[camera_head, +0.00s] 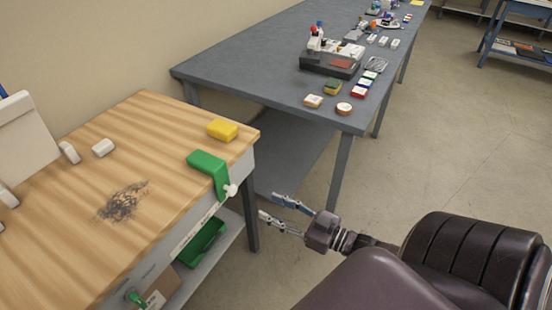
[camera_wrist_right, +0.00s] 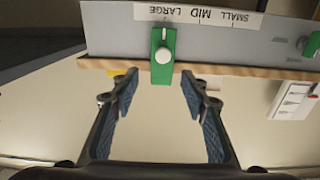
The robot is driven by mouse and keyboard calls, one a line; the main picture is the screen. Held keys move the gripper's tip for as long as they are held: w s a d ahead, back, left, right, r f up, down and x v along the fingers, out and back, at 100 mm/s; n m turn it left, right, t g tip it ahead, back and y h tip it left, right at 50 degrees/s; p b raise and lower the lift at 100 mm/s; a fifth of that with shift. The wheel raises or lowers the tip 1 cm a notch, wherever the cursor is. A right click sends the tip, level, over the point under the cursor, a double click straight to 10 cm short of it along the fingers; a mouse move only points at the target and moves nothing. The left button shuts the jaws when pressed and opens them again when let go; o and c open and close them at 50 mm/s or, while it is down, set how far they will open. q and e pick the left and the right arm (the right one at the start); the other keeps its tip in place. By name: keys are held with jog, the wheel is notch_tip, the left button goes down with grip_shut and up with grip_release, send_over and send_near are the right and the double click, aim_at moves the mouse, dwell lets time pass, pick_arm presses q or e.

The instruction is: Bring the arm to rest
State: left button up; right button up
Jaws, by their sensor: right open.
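My right gripper (camera_head: 279,215) is open and empty. In the head view it hangs in free space beside the wooden bench, to the right of the green clamp (camera_head: 209,166) at the bench's edge. In the right wrist view my right gripper (camera_wrist_right: 160,98) has its fingers wide apart, with nothing between them but floor and wall. The green slider with a pale knob (camera_wrist_right: 163,57) lies ahead of the fingertips, apart from them, under a label reading SMALL, MID, LARGE. My left gripper does not show.
The wooden bench (camera_head: 75,150) holds a yellow block (camera_head: 222,129) and a dark scribbled patch. A green bin (camera_head: 202,243) sits on the shelf below. A grey table (camera_head: 250,75) with several small items stands behind.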

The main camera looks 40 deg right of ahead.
jog(key=shift+s+d, duration=0.1)
jog(key=shift+s, duration=0.1)
dwell(0.4)
jog(key=s+d+f+m+g+h, duration=0.1)
jog(key=s+d+f+g+h, duration=0.3)
jog(key=f, duration=1)
jog(key=s+f+m+g+h, duration=0.2)
jog(key=s+f, duration=0.4)
jog(key=f, duration=0.8)
jog(key=s+a+f+g, duration=0.3)
jog(key=s+f, duration=0.3)
jog(key=s, duration=0.2)
jog(key=s+a+f+n+g, duration=0.1)
jog(key=s+a+f+g, duration=0.2)
jog(key=s+a+f, duration=0.3)
jog(key=s+a+f+g+p, duration=0.1)
jog(key=s+a+f+g, duration=0.3)
jog(key=s, duration=0.7)
notch_tip(320, 180, down, 3)
jog(key=shift+s+a+r+n, duration=0.2)
jog(key=shift+s+a+n, duration=0.1)
jog(key=shift+s+a, duration=0.05)
